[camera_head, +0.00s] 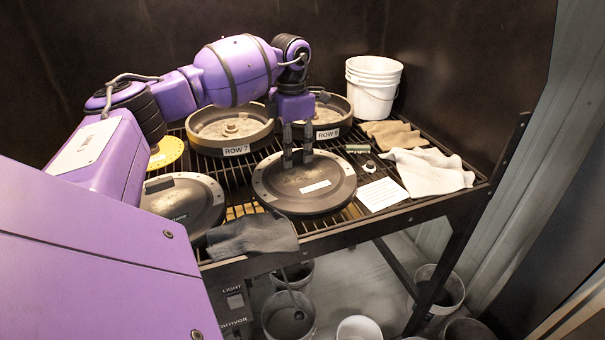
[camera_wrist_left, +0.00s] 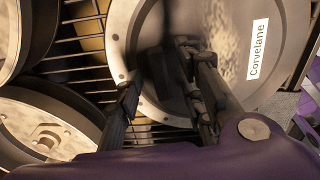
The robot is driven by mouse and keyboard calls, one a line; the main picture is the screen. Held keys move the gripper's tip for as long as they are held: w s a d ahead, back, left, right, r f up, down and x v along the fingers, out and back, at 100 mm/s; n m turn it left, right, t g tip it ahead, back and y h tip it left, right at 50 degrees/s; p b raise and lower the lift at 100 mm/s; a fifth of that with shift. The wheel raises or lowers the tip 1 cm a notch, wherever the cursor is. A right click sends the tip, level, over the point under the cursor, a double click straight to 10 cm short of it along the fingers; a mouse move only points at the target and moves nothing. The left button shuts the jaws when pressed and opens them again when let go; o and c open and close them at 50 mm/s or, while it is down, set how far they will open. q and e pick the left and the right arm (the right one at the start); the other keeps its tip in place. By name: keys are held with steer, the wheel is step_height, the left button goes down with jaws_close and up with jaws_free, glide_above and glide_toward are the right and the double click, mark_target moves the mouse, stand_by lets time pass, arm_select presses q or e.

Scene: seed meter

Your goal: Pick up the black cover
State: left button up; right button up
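A round black cover (camera_head: 318,200) with a white label lies near the front middle of the slatted rack. My left gripper (camera_head: 298,158) points down over the far part of the middle cover, fingers apart. In the left wrist view the cover (camera_wrist_left: 225,30) shows a label reading "Corvelane", and the open fingers (camera_wrist_left: 163,98) reach over its rim side. A dark shape between the fingers may be a handle or shadow; I cannot tell. Whether the fingertips touch the cover is unclear. My right gripper is out of view.
Two open round housings, labelled ROW 7 (camera_head: 233,130) and another (camera_head: 322,117), stand behind. A grey cloth (camera_head: 252,236) hangs at the front edge. Gloves, a white cloth (camera_head: 430,172) and paper (camera_head: 382,194) lie right.

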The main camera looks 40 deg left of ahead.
arm_select(q)
jaws_close()
stand_by(0.4)
